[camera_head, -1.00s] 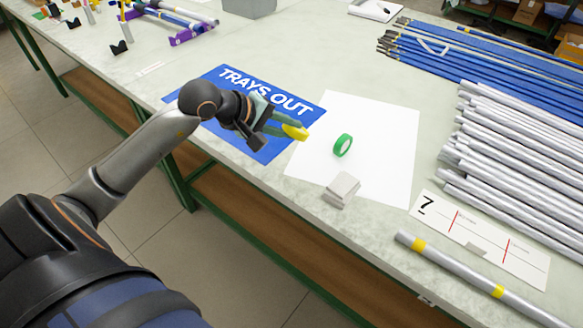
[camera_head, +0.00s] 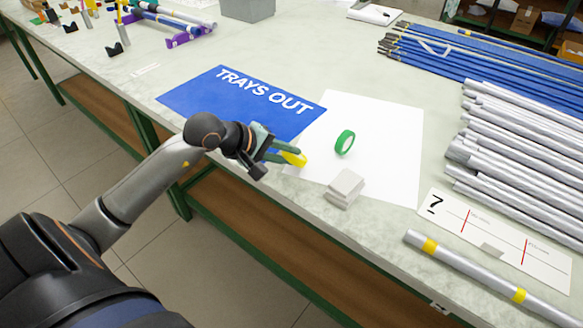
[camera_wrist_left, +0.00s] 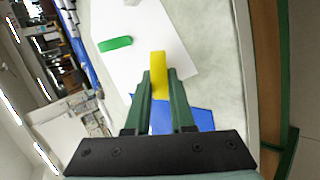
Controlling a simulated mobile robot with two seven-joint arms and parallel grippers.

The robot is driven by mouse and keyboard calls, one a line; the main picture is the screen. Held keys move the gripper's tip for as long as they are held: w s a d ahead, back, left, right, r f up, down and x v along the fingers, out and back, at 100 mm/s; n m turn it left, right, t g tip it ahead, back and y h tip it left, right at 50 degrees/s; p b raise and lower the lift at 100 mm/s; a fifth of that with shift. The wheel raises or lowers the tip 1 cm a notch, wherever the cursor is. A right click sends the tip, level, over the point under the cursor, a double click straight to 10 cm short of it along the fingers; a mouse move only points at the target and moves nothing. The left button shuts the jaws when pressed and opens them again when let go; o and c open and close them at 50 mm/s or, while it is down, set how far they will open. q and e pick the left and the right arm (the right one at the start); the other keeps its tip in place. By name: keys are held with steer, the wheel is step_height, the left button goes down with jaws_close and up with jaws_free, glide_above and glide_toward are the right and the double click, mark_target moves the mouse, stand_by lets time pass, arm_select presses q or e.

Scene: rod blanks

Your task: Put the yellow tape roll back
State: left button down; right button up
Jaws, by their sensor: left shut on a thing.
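The yellow tape roll (camera_head: 294,158) is between the fingertips of my left gripper (camera_head: 281,152), which is shut on it. It also shows in the left wrist view (camera_wrist_left: 158,75), edge-on between the green fingers (camera_wrist_left: 160,100). In the head view the gripper is over the front edge of the blue "TRAYS OUT" mat (camera_head: 205,100) and the left edge of the white sheet (camera_head: 392,140). I cannot tell its exact height. A green tape roll (camera_head: 345,142) stands on the white sheet, to the right of the gripper and apart from it. My right gripper is not in view.
A grey-white block (camera_head: 345,187) is at the front of the sheet. A card marked 7 (camera_head: 500,240) and a grey rod with yellow bands (camera_head: 470,273) lie at the right. Silver rods (camera_head: 520,150) and blue rods (camera_head: 480,65) fill the right side. A grey bin (camera_head: 248,9) stands behind.

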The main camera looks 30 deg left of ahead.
arm_select(q)
steer(key=c, duration=0.9)
jaws_free()
steer(key=shift+p+v, duration=0.55)
steer(key=shift+v, duration=3.45)
steer(key=r+p, duration=0.1)
steer(key=r, duration=0.1)
steer(key=s+r+p, duration=0.1)
steer(key=r, duration=0.2)
steer(key=s+a+r+p, duration=0.1)
steer(key=r+p, duration=0.1)
steer(key=r, duration=0.1)
steer(key=shift+d, duration=0.1)
